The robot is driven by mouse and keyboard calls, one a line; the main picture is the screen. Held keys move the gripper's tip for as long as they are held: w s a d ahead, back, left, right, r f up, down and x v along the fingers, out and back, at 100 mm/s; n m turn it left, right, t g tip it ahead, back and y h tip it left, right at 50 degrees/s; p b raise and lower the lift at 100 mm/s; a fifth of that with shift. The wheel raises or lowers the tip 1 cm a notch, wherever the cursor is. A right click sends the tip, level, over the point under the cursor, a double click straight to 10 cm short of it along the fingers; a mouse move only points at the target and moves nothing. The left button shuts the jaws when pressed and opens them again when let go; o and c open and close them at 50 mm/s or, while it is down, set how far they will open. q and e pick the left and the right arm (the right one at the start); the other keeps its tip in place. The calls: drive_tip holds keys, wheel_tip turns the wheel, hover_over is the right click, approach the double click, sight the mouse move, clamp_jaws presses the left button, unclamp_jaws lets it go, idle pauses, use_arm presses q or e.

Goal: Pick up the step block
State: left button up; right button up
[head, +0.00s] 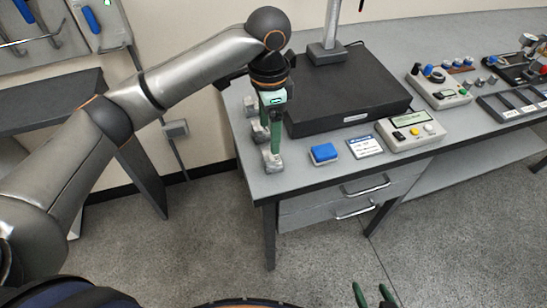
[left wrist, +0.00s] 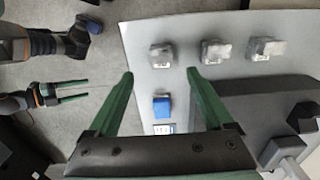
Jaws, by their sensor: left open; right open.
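Three small grey metal blocks stand in a row along the table's left end: a near one (head: 272,162), a middle one (head: 260,133) and a far one (head: 250,105). Which is the step block I cannot tell for sure. In the left wrist view they are the left block (left wrist: 161,54), the middle block (left wrist: 215,50) and the right block (left wrist: 265,48). My left gripper (head: 271,138) is open and empty, pointing down above the near block. In the left wrist view that block shows just beyond the gap between the fingertips (left wrist: 160,73). My right gripper (head: 373,292) is open and empty, low in front of the table.
A black plate (head: 350,90) with a column stands right of the blocks. A blue pad (head: 323,153), a card (head: 365,146) and a control box (head: 411,131) lie along the front edge. More instruments (head: 440,86) stand farther right.

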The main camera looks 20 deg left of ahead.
sight(271, 155)
use_arm(q)
wheel_tip(271, 155, down, 10)
drive_tip(key=shift+w+r, duration=0.15)
drive_tip(key=shift+r, duration=0.1)
drive_tip(key=shift+c, duration=0.2)
clamp_jaws()
idle(0.6)
